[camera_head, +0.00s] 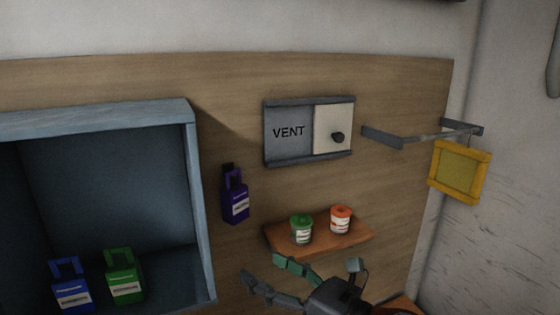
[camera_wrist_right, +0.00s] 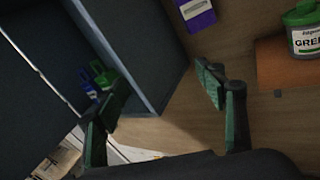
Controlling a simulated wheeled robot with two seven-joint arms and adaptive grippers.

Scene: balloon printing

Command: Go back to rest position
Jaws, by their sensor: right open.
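My right gripper (camera_head: 262,268) is at the bottom of the head view, below the small wooden shelf (camera_head: 345,243). Its two fingers reach left, spread apart with nothing between them. In the right wrist view the fingers of my right gripper (camera_wrist_right: 160,88) stand wide apart, with the wooden wall behind them. My left gripper is not in view.
A blue-grey open cabinet (camera_head: 205,220) holds a blue bottle (camera_head: 72,288) and a green bottle (camera_head: 124,278). A purple bottle (camera_head: 235,197) is against the wall. Green (camera_head: 302,230) and orange (camera_head: 341,220) jars stand on the shelf.

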